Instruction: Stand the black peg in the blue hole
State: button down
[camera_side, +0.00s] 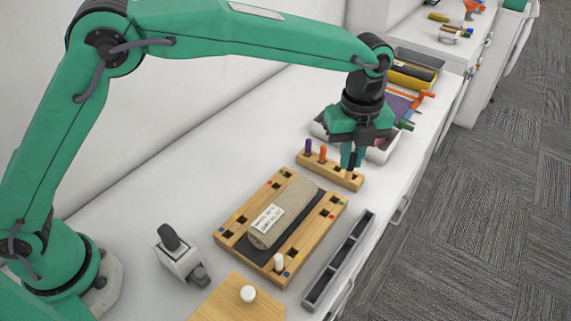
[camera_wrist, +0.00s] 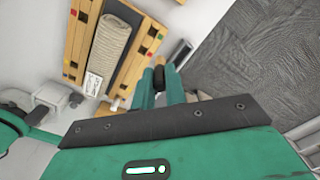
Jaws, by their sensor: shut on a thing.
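My gripper (camera_side: 351,160) is shut on the black peg (camera_side: 350,168), at the right end of a wooden peg rack (camera_side: 328,172). I cannot tell whether the peg's lower end is in the rack or just above it. In the wrist view the black peg (camera_wrist: 158,76) shows dark between my fingertips. The wooden hole board (camera_side: 234,224) lies nearer the camera, left of my gripper, with square holes and small coloured marks along both sides.
A purple peg (camera_side: 308,146) and an orange peg (camera_side: 323,153) stand in the rack. A labelled beige roll (camera_side: 285,210) lies along the board's middle. A grey channel tray (camera_side: 339,258) lies right of the board. A grey and black device (camera_side: 178,255) stands to the left. Bins stand behind my gripper.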

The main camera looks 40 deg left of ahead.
jog(key=s+a+r+m, duration=0.2)
jog(key=s+r, duration=0.1)
jog(key=s, duration=1.2)
jog(key=s+a+f+m, duration=0.1)
jog(key=s+a, duration=0.3)
jog(key=s, duration=0.3)
jog(key=s+a+f+m, duration=0.1)
jog(key=s+a, duration=0.3)
jog(key=s, duration=0.4)
jog(key=shift+s+f+m, duration=0.2)
jog(key=shift+f+m, duration=0.1)
jog(key=shift+f, duration=0.15)
jog(key=shift+a, duration=0.1)
jog(key=w+a+f, duration=0.5)
jog(key=w+f, duration=0.2)
jog(key=w, duration=0.3)
jog(key=shift+w+a, duration=0.15)
jog(key=shift+w, duration=0.05)
jog(key=shift+f, duration=0.1)
jog(key=shift+f, duration=1.9)
jog(key=shift+f, duration=0.2)
